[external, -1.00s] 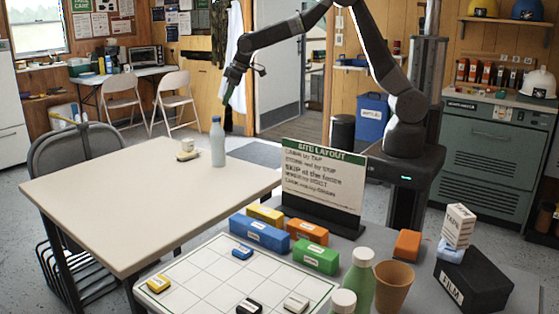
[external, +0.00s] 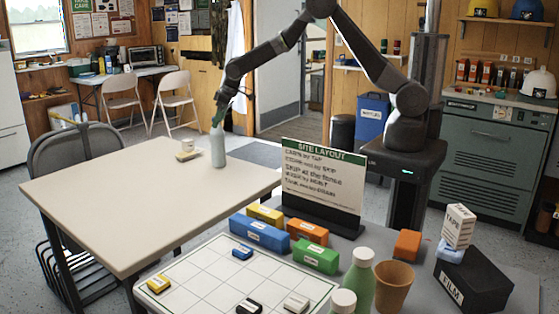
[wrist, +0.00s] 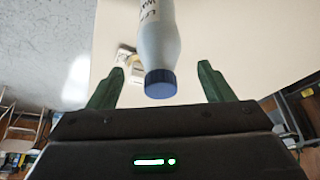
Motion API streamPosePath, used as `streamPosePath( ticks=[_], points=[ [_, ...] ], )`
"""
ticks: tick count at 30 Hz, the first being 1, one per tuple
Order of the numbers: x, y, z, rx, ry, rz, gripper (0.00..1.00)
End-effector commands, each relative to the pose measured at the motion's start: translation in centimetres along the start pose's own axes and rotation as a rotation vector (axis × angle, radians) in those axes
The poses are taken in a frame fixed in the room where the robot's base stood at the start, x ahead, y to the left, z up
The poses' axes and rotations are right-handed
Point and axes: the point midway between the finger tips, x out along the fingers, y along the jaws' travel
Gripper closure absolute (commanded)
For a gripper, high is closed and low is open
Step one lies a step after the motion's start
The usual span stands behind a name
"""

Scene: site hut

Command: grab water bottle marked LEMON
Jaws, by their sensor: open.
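A pale bottle (external: 218,149) stands upright near the far right corner of the beige table (external: 130,200). In the wrist view the bottle (wrist: 158,45) has a dark blue cap and part of a printed label, cut off by the frame edge; I can make out "LE" but not the whole word. My gripper (external: 221,111) is right above the bottle, pointing down, and its jaws hide the cap in the external view. In the wrist view the two green fingers (wrist: 160,67) are apart, one on each side of the cap, without visible contact.
The rest of that table is clear. The sign (external: 324,178), coloured blocks and a green bottle (external: 361,283) are on the near table.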

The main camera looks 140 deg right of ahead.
Motion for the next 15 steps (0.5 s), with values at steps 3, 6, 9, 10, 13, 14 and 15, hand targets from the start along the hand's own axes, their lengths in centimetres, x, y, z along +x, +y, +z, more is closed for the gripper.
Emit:
streamPosePath(
  ticks=[3, 6, 9, 10, 13, 14, 15],
  points=[
    [1.3, 0.1, -0.5, 0.000, -0.002, 0.000, 0.26],
    [2.6, 0.1, -0.5, 0.000, -0.004, 0.000, 0.26],
    [3.4, 0.1, -0.6, 0.000, -0.001, 0.000, 0.26],
    [3.6, 0.1, -0.5, 0.000, -0.001, 0.000, 0.26],
    [3.9, 0.1, -0.5, 0.000, -0.001, 0.000, 0.26],
    [3.9, 0.1, -0.5, 0.000, -0.001, 0.000, 0.26],
    [3.9, 0.1, -0.5, 0.000, 0.000, 0.000, 0.26]
  ],
)
